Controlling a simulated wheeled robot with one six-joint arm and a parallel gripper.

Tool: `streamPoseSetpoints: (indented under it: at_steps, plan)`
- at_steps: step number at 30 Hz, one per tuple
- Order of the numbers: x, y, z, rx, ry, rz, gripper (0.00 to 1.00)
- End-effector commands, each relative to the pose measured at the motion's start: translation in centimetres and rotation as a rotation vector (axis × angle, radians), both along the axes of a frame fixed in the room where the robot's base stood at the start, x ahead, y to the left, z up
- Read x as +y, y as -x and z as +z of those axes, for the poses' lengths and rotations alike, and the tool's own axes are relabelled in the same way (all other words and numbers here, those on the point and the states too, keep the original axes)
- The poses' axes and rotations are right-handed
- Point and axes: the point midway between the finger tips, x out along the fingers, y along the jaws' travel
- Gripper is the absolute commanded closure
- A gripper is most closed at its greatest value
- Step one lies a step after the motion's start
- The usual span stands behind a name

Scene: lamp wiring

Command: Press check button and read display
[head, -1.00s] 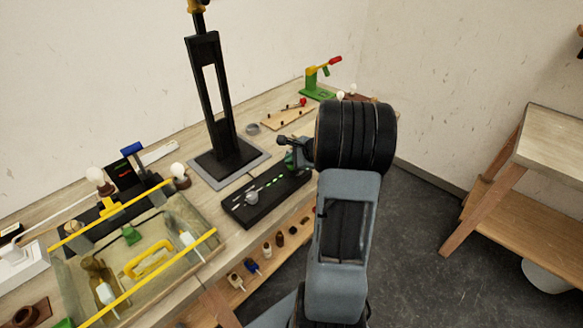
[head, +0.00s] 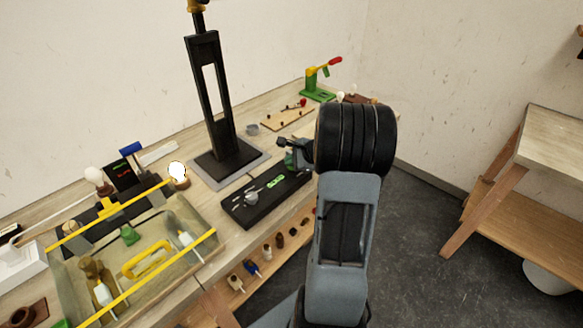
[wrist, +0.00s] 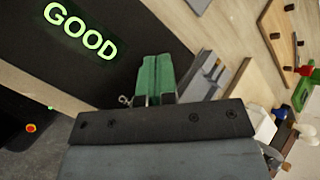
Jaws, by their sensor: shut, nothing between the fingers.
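The black tester panel (head: 262,199) lies on the bench, with green lettering on its top. In the wrist view its display (wrist: 80,30) reads "GOOD" in glowing green letters. My gripper (wrist: 158,75), with green fingers, is shut and empty. It is over the right end of the panel in the head view, close to its surface; I cannot tell whether it touches. The check button cannot be made out and may be hidden by my gripper. A bulb (head: 177,170) left of the panel glows bright white.
A black upright stand (head: 214,100) rises behind the panel. A clear tray (head: 203,221) with yellow rails is at the left. A board with small pegs (head: 288,117) and a green clamp (head: 318,94) stand at the back right. Small parts line the shelf below the bench edge.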

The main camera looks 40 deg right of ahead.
Motion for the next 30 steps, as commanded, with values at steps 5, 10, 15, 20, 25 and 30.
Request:
streamPoseSetpoints:
  at_steps: [5,10,15,20,25,30]
  plan:
    - [0.0,0.0,-0.1,0.001,0.0,0.001,1.0]
    - [0.0,0.0,0.0,0.001,0.0,0.001,1.0]
    - [0.0,0.0,0.5,0.001,0.0,0.001,1.0]
    - [0.0,0.0,1.3,0.0,-0.001,-0.001,1.0]
    - [0.0,0.0,1.6,0.0,0.0,0.0,1.0]
    - [0.0,0.0,1.5,0.0,0.0,0.0,1.0]
